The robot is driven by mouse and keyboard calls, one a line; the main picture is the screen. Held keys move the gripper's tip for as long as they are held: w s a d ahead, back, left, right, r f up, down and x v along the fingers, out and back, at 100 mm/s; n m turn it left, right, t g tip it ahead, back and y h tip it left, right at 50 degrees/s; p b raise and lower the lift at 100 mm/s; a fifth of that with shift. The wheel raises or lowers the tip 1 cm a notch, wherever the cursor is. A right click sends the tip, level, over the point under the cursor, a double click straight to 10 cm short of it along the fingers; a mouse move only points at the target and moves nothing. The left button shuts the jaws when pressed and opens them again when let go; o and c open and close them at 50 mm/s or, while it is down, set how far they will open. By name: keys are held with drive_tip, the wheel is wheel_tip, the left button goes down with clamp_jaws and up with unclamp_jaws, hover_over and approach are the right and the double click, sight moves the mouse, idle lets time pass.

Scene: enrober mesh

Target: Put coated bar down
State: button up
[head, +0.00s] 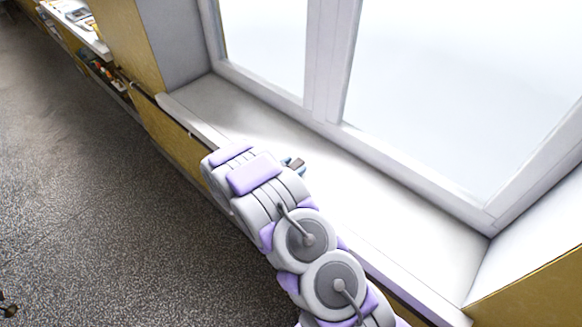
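My arm reaches up to the white windowsill, and its wrist hides most of my gripper (289,161). Only a small blue-grey part of the gripper shows past the wrist, over the sill. A small dark brown piece, which looks like the coated bar (298,163), shows right at this part. I cannot tell whether the fingers are closed on it or whether it touches the sill. No enrober mesh can be made out.
The white windowsill (395,220) is bare to the right of my gripper and at its far left. A window frame (325,65) stands behind it. A shelf with small items (105,75) is at upper left. Grey speckled floor (90,200) lies open at left.

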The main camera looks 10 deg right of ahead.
drive_tip(key=shift+d, duration=0.15)
drive_tip(key=shift+a+r, duration=0.1)
drive_tip(key=shift+a, duration=0.1)
drive_tip(key=p+v, duration=0.2)
drive_tip(key=v, duration=1)
